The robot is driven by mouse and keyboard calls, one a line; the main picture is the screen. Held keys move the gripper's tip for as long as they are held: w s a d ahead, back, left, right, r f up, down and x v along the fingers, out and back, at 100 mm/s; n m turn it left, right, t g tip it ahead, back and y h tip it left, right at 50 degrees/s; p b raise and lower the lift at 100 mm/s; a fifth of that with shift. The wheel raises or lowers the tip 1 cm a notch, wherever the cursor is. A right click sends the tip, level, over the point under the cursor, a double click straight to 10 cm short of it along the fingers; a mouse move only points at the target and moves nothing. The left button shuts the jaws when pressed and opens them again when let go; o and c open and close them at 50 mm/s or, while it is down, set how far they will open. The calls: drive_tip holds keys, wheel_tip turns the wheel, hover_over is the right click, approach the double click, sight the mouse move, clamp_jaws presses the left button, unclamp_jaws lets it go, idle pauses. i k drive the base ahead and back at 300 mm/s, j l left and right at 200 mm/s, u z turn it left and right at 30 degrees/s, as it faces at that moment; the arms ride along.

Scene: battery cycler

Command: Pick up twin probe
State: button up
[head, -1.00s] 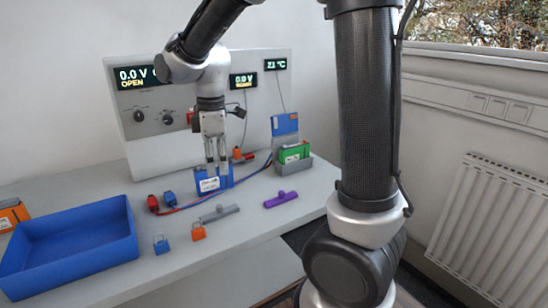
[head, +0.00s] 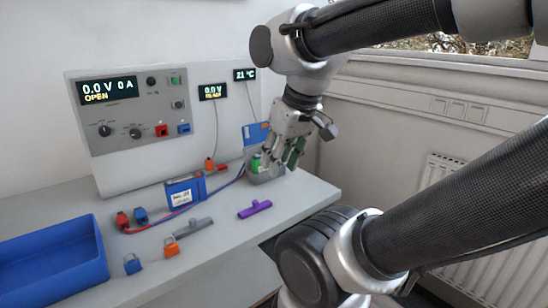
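A small orange and red piece (head: 215,165) lies on the bench below the meter reading 0.0 V; it may be the twin probe, but it is too small to be sure. My gripper (head: 277,163) points down at the grey holder (head: 266,179), to the right of that piece and apart from it. Green shows on both sides of the fingers, from a green block (head: 256,163) that they partly hide. I cannot tell whether the fingers are apart or touching it. A blue panel (head: 256,133) stands behind the holder.
A blue battery pack (head: 185,191) with red and blue leads stands left of the probe-like piece. A grey bar (head: 190,227), a purple bar (head: 255,209) and small orange and blue clips lie in front. A blue tray (head: 75,235) is at left. The cycler panel (head: 140,150) stands behind.

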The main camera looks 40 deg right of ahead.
sight(210, 169)
drive_tip(key=z, duration=0.8)
drive_tip(key=i+l+u, duration=0.25)
drive_tip(key=u, duration=0.15)
drive_tip(key=i+l+u, duration=0.2)
drive_tip(key=l+u, duration=0.2)
